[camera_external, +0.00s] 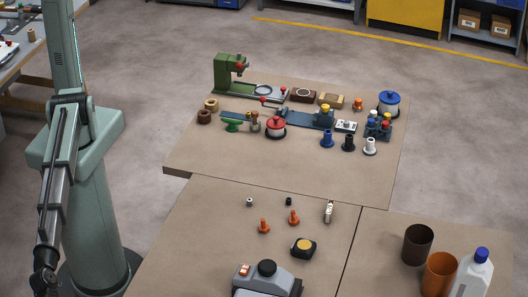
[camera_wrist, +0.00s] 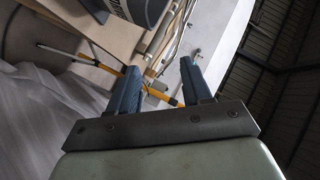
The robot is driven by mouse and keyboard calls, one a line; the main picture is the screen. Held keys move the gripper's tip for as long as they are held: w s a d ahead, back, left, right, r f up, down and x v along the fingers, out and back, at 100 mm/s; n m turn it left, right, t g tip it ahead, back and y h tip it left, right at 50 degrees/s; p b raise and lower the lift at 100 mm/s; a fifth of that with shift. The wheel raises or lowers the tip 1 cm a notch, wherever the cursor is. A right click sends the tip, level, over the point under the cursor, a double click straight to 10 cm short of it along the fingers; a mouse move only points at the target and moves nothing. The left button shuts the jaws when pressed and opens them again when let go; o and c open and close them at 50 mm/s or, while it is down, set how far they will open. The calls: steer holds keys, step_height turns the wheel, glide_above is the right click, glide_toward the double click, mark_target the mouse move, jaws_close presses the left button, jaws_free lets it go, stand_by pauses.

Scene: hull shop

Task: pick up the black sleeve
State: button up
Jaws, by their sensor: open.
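A black flanged sleeve (camera_external: 348,143) stands upright on the far table, between a similar blue sleeve (camera_external: 327,139) and a white sleeve (camera_external: 370,146). A smaller black cylindrical part (camera_external: 289,201) sits on the near table beside a small grey part (camera_external: 249,202). My gripper (camera_wrist: 160,68) shows in the wrist view with its two blue fingers apart and nothing between them. It is not near either black part; the external view shows only my arm at the left, with the gripper out of frame. The wrist view does not clearly show any sleeve.
The far table holds a green press (camera_external: 226,75), a red-lidded pot (camera_external: 276,127), a blue-lidded pot (camera_external: 389,103) and a blue rack (camera_external: 378,127) close behind the sleeves. Bare tabletop lies in front of the sleeves.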

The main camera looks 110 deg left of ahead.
steer(key=w+a+r+n+t+y, duration=0.1)
steer(key=w+a+r+t, duration=0.1)
steer(key=w+r, duration=0.5)
steer(key=w+a+r+n+t+y, duration=0.1)
steer(key=w+a+r, duration=0.15)
steer(key=r, duration=0.75)
steer(key=w+a+n+y, duration=0.6)
steer(key=w+a+n, duration=0.3)
steer(key=w+a, duration=0.8)
steer(key=w+a+f+n+g+y, duration=0.1)
steer(key=w+a+f+n, duration=0.25)
steer(key=a, duration=0.45)
steer(key=w+a+f+n+g+y, duration=0.1)
steer(key=w+a+f+n+y, duration=0.1)
steer(key=w+a+n, duration=0.45)
steer(key=n+g, duration=1)
steer(key=n, duration=1)
glide_above(289, 199)
step_height(289, 199, down, 8)
steer(key=f, duration=0.8)
steer(key=shift+s+d+f, duration=0.2)
steer(key=shift+d, duration=0.05)
steer(key=shift+w+a+f, duration=0.1)
steer(key=shift+a+f, duration=0.05)
steer(key=shift+f, duration=1.2)
steer(key=shift+w+a+f, duration=0.1)
steer(key=shift+f, duration=1.2)
